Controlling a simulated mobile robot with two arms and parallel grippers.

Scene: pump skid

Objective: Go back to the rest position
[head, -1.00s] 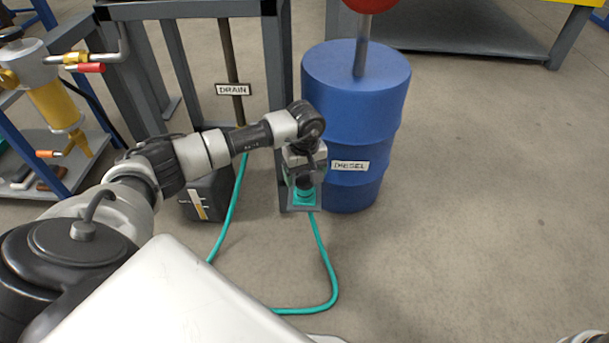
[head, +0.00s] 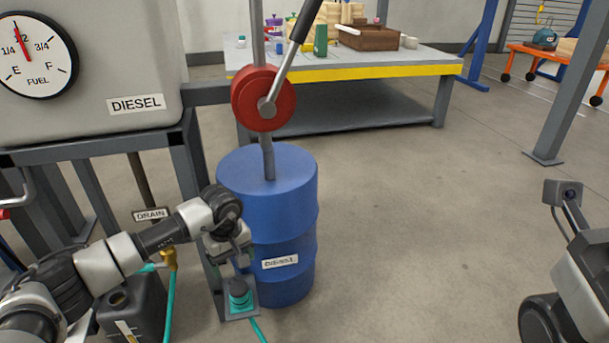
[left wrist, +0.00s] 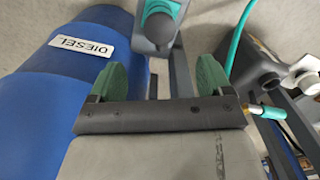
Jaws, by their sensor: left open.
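My left gripper (head: 241,262) is open and empty, pointing down beside the blue drum. In the left wrist view its two green finger pads (left wrist: 160,80) stand wide apart with nothing between them. Just beyond them is a teal hose coupling (left wrist: 160,20) on a grey bracket. In the head view that coupling (head: 239,293) sits upright on the bracket, below the fingertips and seemingly apart from them. My right gripper is not identifiable in either view.
The blue diesel drum (head: 275,210) stands close beside my left gripper, with a red pump (head: 263,98) above it. A dark canister (head: 135,308) and the fuel tank frame are at left. A workbench (head: 390,68) is behind. Floor right of the drum is clear.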

